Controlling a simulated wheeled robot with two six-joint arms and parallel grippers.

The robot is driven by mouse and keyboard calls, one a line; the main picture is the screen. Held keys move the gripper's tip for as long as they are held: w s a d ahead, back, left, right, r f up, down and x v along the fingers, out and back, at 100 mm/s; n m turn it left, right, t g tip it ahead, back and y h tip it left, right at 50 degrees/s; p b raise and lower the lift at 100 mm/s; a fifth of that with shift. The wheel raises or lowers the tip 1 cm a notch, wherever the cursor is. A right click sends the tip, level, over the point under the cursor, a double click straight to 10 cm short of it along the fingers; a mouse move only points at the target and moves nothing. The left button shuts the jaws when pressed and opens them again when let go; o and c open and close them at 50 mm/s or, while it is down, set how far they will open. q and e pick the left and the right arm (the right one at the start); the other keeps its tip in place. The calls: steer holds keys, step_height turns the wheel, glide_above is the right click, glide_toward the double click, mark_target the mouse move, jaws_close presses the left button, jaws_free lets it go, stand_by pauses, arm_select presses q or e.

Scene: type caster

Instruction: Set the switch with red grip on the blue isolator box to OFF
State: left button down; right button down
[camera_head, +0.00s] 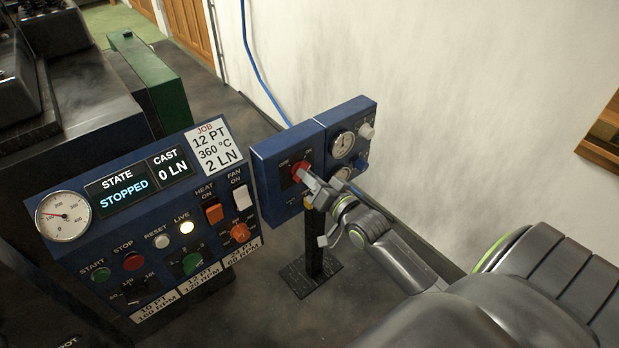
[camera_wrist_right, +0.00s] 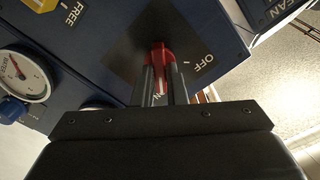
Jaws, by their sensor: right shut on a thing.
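The blue isolator box (camera_head: 268,190) stands on a dark post right of the control panel. Its red grip (camera_head: 299,168) sits on a dark square plate on the front face. My right gripper (camera_head: 308,183) reaches in from the right and is shut on the red grip. In the right wrist view, the red grip (camera_wrist_right: 160,52) shows between the two fingers (camera_wrist_right: 163,82). The OFF label (camera_wrist_right: 202,62) lies right of the grip there; another label, partly hidden, shows between the fingers. The fingers cover much of the grip, so its exact setting is unclear. My left gripper is not in view.
The control panel (camera_head: 130,210) reads STATE STOPPED, and its LIVE lamp (camera_head: 187,227) is lit. A gauge box (camera_head: 350,118) with dials and knobs adjoins the isolator's right side. A pale wall (camera_head: 450,90) stands behind. Open floor lies around the post's base plate (camera_head: 305,278).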

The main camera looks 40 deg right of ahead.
arm_select(q)
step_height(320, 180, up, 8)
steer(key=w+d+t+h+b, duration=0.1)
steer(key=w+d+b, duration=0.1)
steer(key=b, duration=0.3)
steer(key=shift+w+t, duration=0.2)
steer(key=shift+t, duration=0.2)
arm_select(e)
steer(key=n, duration=1.6)
steer(key=shift+n, duration=0.3)
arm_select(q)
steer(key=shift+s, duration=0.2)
arm_select(e)
steer(key=shift+n, duration=0.3)
steer(key=c, duration=1.5)
jaws_free()
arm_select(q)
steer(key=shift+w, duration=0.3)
arm_select(e)
steer(key=shift+o, duration=0.2)
